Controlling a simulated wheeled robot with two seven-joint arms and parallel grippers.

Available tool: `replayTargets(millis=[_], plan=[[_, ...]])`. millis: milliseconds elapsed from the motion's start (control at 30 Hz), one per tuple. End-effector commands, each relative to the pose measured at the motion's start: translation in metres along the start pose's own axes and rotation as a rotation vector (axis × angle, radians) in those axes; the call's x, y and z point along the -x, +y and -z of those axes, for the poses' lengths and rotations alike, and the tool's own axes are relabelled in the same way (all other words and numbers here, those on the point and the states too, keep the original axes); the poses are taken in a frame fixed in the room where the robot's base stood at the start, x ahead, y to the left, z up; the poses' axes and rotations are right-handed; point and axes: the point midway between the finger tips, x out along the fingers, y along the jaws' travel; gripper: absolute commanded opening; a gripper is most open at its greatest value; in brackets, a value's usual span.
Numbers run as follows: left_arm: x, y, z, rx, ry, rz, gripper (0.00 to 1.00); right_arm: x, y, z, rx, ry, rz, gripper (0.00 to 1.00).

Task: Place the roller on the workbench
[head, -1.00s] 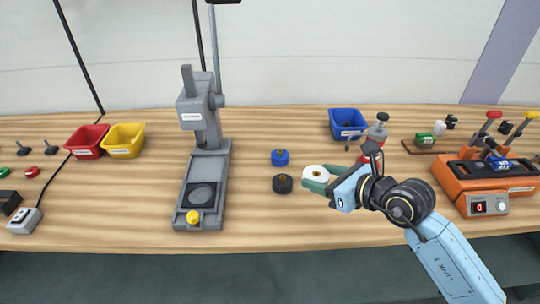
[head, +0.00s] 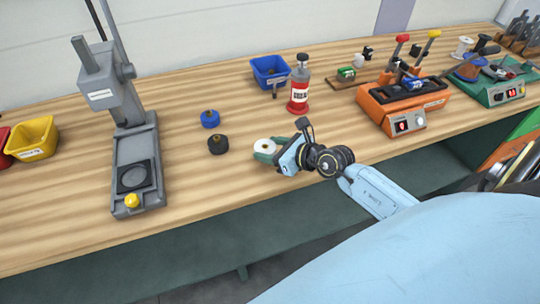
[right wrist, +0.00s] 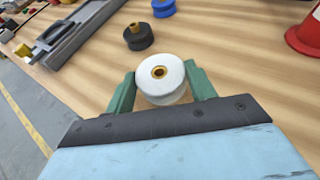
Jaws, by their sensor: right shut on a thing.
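The white roller (head: 265,145) has a brass-coloured centre hole and sits between the green fingers of my right gripper (head: 268,151). In the right wrist view the white roller (right wrist: 160,77) is upright with both fingers against its sides. My right gripper is shut on it, over the front part of the wooden workbench (head: 200,185). I cannot tell whether the roller touches the bench top. A black roller (head: 218,144) and a blue roller (head: 210,118) stand on the bench to the left of it. My left gripper is not in view.
A grey press (head: 137,160) stands to the left, with a yellow bin (head: 33,138) beyond it. An orange device (head: 402,108) is to the right. Bench around the rollers is clear.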

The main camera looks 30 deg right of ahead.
Motion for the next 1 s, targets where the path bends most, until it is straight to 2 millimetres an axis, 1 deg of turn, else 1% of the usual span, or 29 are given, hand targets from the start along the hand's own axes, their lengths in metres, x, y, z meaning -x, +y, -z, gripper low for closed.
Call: replayTargets(millis=[33, 133, 400, 533, 567, 600, 700, 733, 1000], plan=[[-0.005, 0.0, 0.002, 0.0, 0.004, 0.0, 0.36, -0.004, 0.0, 0.008, 0.002, -0.001, 0.0, 0.14], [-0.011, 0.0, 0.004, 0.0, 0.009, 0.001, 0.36, -0.009, -0.001, 0.02, 0.002, -0.001, 0.0, 0.14], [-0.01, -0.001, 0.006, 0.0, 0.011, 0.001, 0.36, -0.01, -0.001, 0.021, 0.002, -0.004, 0.001, 0.14], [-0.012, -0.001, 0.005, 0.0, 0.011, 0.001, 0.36, -0.011, 0.0, 0.025, 0.002, -0.003, 0.001, 0.14], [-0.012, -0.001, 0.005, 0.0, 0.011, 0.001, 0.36, -0.011, 0.0, 0.027, 0.002, 0.002, -0.001, 0.56], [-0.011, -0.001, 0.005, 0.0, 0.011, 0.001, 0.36, -0.011, 0.0, 0.026, 0.002, 0.002, -0.001, 0.61], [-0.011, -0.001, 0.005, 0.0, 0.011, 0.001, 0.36, -0.011, 0.0, 0.026, 0.001, 0.002, -0.001, 0.75], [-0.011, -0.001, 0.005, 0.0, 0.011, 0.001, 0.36, -0.011, 0.0, 0.026, 0.001, 0.002, -0.001, 0.77], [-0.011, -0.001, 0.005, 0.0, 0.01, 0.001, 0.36, -0.01, 0.0, 0.025, 0.001, 0.002, -0.001, 0.77]])
